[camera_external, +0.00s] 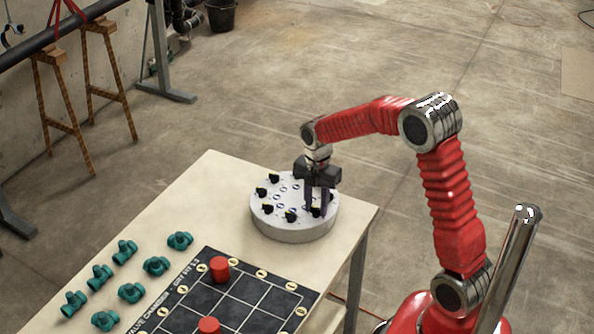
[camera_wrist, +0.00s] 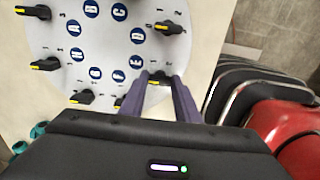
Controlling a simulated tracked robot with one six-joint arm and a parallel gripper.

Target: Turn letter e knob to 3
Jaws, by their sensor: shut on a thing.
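A round white dial plate (camera_external: 290,234) lies on the table and carries several black knobs with yellow marks around its rim. Blue round letter labels sit inside the knobs. My gripper (camera_external: 318,202) points down over the plate's right side. In the wrist view its two fingers (camera_wrist: 160,84) are shut around one black knob. This is the letter e knob (camera_wrist: 158,76), next to the label that reads E (camera_wrist: 135,60). The fingers cover part of it, so I cannot read which number it points to.
Neighbouring knobs stand close on the rim, one above (camera_wrist: 170,28) and one to the left (camera_wrist: 83,97). Several teal valves (camera_external: 130,292) and a black grid board (camera_external: 235,298) with red cylinders (camera_external: 220,268) are on the table's near part.

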